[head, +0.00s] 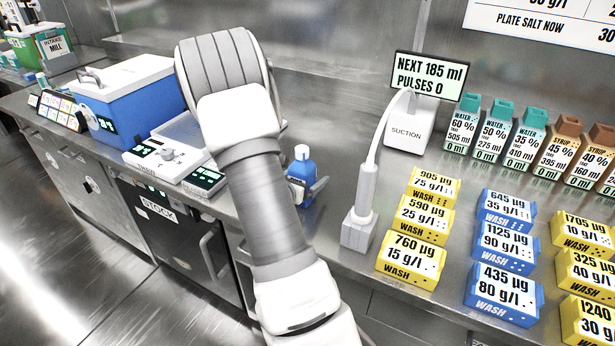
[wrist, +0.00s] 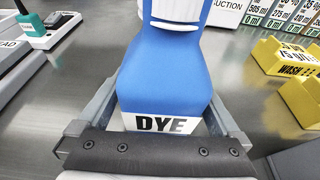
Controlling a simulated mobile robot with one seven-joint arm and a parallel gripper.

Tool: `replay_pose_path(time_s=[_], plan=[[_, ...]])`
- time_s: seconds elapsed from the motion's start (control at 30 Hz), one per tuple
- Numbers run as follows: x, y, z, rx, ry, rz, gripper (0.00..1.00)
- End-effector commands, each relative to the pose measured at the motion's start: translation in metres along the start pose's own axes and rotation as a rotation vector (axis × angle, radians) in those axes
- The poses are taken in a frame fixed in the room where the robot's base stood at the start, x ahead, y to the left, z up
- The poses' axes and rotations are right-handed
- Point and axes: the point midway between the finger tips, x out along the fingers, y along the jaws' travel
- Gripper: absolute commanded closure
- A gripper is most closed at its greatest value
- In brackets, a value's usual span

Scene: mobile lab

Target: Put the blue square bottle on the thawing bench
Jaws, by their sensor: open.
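The blue square bottle (head: 306,172) with a white cap stands upright on the steel counter, just right of my arm in the head view. In the wrist view the blue bottle (wrist: 162,75) fills the middle, with a white label reading DYE. My gripper (wrist: 163,100) is open, with one finger on each side of the bottle's lower body. Gaps show beside the label, and I cannot tell whether a finger touches. In the head view my arm hides most of the gripper.
White devices with displays (head: 160,155) and a blue cooler box (head: 128,100) stand left of my arm. A suction stand (head: 404,128) and its upright nozzle holder (head: 358,232) stand right of the bottle. Yellow wash boxes (head: 411,262) and blue ones (head: 503,295) fill the right.

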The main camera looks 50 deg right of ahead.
Motion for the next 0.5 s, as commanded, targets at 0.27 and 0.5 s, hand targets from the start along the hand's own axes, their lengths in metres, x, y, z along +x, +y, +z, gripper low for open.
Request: replay_pose_path(time_s=[0.27,0.5], plan=[[-0.053,0.002,0.002,-0.001,0.002,0.005,0.00],[-0.100,0.001,0.002,0.000,0.000,0.004,0.00]])
